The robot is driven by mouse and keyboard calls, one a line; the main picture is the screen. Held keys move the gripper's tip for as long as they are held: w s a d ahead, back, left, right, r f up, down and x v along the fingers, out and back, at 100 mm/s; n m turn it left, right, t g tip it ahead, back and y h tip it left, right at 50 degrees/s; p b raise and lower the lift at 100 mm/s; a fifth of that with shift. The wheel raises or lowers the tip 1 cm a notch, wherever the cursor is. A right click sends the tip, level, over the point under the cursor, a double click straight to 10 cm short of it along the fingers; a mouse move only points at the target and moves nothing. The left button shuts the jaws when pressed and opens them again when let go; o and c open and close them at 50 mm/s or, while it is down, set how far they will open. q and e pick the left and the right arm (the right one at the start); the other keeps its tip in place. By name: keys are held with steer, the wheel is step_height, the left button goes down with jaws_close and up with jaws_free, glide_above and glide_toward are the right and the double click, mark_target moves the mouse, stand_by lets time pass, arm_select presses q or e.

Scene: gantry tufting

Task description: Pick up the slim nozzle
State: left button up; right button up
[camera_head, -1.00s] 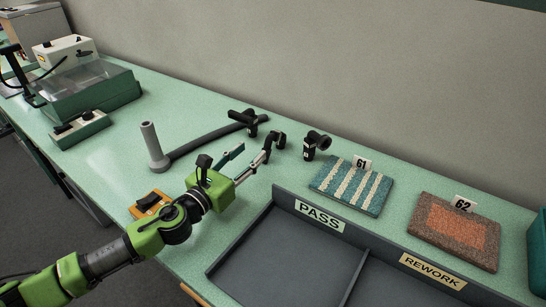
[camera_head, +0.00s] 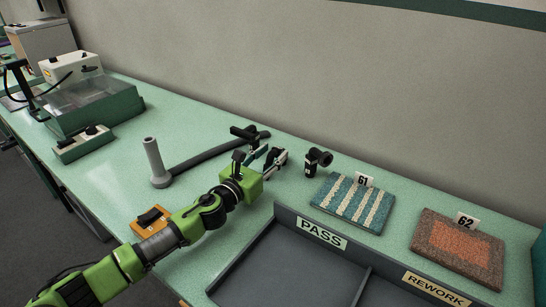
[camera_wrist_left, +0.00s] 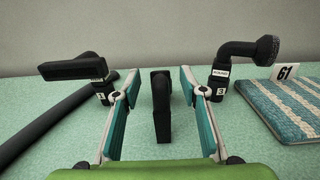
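A narrow black nozzle (camera_wrist_left: 161,105), which looks like the slim one, stands upright on the bench. In the left wrist view it is between the two fingers of my left gripper (camera_wrist_left: 157,80), with a gap on each side. My left gripper (camera_head: 274,160) is open, its teal-padded fingers apart. In the head view the fingers partly hide the nozzle. A black nozzle with a wide head, tagged 1 (camera_wrist_left: 75,70), stands to its left. A black nozzle with a round head, tagged 3 (camera_wrist_left: 240,58), stands to its right. My right gripper is not in view.
A grey hose (camera_head: 210,152) with an upright grey tube (camera_head: 154,160) lies left of the nozzles. Carpet samples 61 (camera_head: 352,203) and 62 (camera_head: 457,250) lie right. A divided PASS/REWORK tray (camera_head: 300,262) is in front. An orange switch box (camera_head: 150,219) sits near my left arm.

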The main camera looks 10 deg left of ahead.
arm_select(q)
steer(key=x, duration=0.3)
steer(key=shift+w+d, duration=0.1)
steer(key=shift+w, duration=0.1)
jaws_close()
steer(key=shift+r, duration=0.15)
